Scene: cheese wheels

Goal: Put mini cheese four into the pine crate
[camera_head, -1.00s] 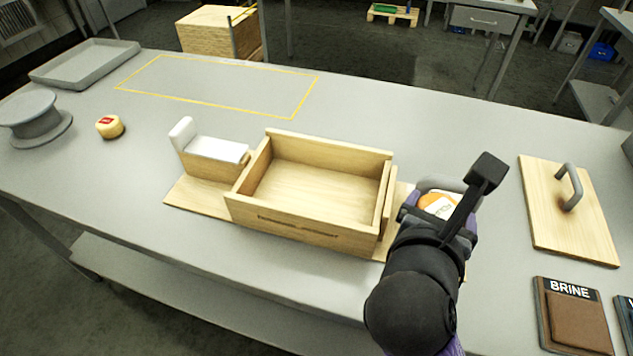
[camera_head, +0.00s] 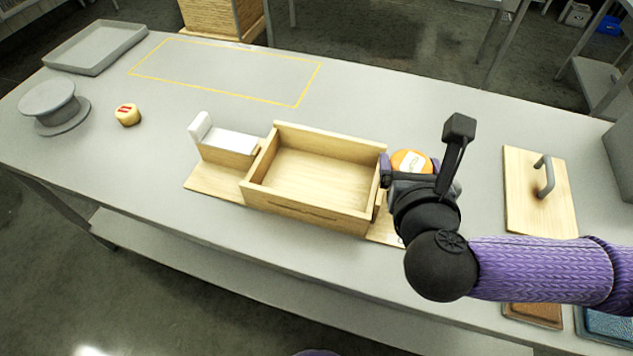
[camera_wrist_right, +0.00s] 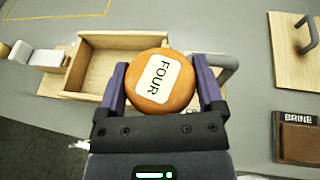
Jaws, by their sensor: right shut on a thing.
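Mini cheese four is a small round orange cheese with a white label reading FOUR (camera_wrist_right: 160,78). It also shows in the head view (camera_head: 410,161), just right of the crate. My right gripper (camera_wrist_right: 162,85) is shut on it, one purple finger on each side. The pine crate (camera_head: 308,211) is an open, empty wooden box in the middle of the table; it also shows in the right wrist view (camera_wrist_right: 125,41), behind and left of the cheese. My left gripper is not in view.
A white-topped wooden block (camera_head: 229,150) stands left of the crate. A small cheese with a red label (camera_head: 127,115), a grey round stand (camera_head: 55,106) and a grey tray (camera_head: 96,47) are further left. A wooden lid with a handle (camera_head: 535,205) lies right. A yellow outline marks clear table.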

